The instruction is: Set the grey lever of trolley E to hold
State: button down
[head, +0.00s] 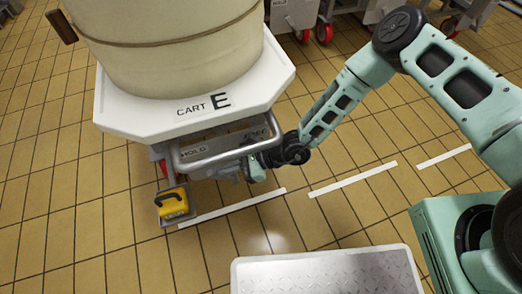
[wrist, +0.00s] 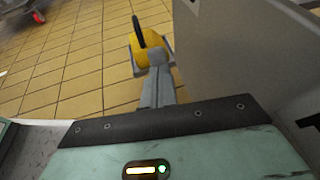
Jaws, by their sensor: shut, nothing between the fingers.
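Trolley E (head: 142,118) has a white eight-sided deck marked CART E. Below it is a grey front panel (head: 208,146) with the word HOLD at its left and a partly hidden label at its right. A grey bar (head: 212,163) curves across the panel's front; I cannot tell the grey lever apart from it. My gripper (head: 252,170) is just in front of the panel's lower right, low over the floor. In the wrist view its fingers (wrist: 157,62) are together and empty, with grey trolley side (wrist: 225,60) to the right. Contact with the trolley cannot be told.
A cream tub (head: 170,45) stands on the deck. A metal-topped platform (head: 325,275) is at the bottom. Other trolleys stand behind; tiled floor lies open to the left.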

jog(key=shift+a, duration=0.15)
jog(key=shift+w+d+f+b, duration=0.2)
jog(key=shift+d+b, duration=0.1)
jog(key=shift+b, duration=0.95)
jog(key=d+y+b, duration=0.1)
jog(key=b, duration=0.5)
jog(key=d+y+b, duration=0.1)
jog(key=d+b, duration=0.1)
jog(key=b, duration=0.3)
jog(key=w+d+y+b, duration=0.1)
jog(key=d+y+b, duration=0.1)
jog(key=b, duration=0.4)
jog(key=shift+w+f+m+g+b, duration=0.1)
jog(key=shift+f+m+g+b, duration=0.2)
jog(key=shift+f, duration=0.1)
jog(key=shift+b, duration=0.35)
jog(key=w+d+r+p, duration=0.1)
jog(key=d+p, duration=0.8)
jog(key=d, duration=0.5)
jog(key=s+r+n+g+h+p, duration=0.3)
jog(key=r+p, duration=0.5)
jog(key=r, duration=0.4)
jog(key=s+r+n+g+h+p, duration=0.3)
jog(key=s+r+n+h+p, duration=0.2)
jog(key=r, duration=0.8)
jog(key=a+n+p, duration=0.1)
jog(key=n+p, duration=0.2)
jog(key=shift+r, duration=0.15)
